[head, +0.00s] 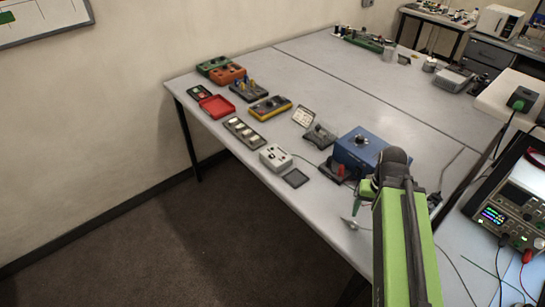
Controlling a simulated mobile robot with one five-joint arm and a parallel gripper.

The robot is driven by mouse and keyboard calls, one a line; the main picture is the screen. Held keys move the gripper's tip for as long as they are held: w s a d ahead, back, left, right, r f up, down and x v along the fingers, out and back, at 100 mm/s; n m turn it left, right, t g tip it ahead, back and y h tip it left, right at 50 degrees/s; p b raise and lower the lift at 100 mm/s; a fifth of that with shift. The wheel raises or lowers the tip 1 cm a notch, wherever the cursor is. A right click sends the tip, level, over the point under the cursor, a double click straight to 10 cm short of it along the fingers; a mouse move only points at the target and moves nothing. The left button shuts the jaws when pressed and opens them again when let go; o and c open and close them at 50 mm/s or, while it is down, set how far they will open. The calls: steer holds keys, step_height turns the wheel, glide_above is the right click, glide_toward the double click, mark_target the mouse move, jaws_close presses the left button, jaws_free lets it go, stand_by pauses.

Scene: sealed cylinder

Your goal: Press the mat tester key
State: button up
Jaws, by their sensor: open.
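A small pale box (275,157) with small dark marks on its top sits near the table's front edge; it looks like the mat tester. A dark square pad (296,178) lies just right of it. The key is too small to make out for certain. My green arm rises at the lower right, and my gripper (355,217) hangs below its dark joint, right of the pad and apart from the box. It appears open and empty, with its fingers partly hidden by my arm.
A blue box (358,150) and a dark device with a red part (337,170) stand between the pale box and my arm. A strip with pale squares (244,131) lies to the left. A small stand-up card (303,117) stands behind.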

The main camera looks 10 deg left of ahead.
steer(key=shift+c, duration=0.2)
jaws_close()
stand_by(0.3)
stand_by(1.2)
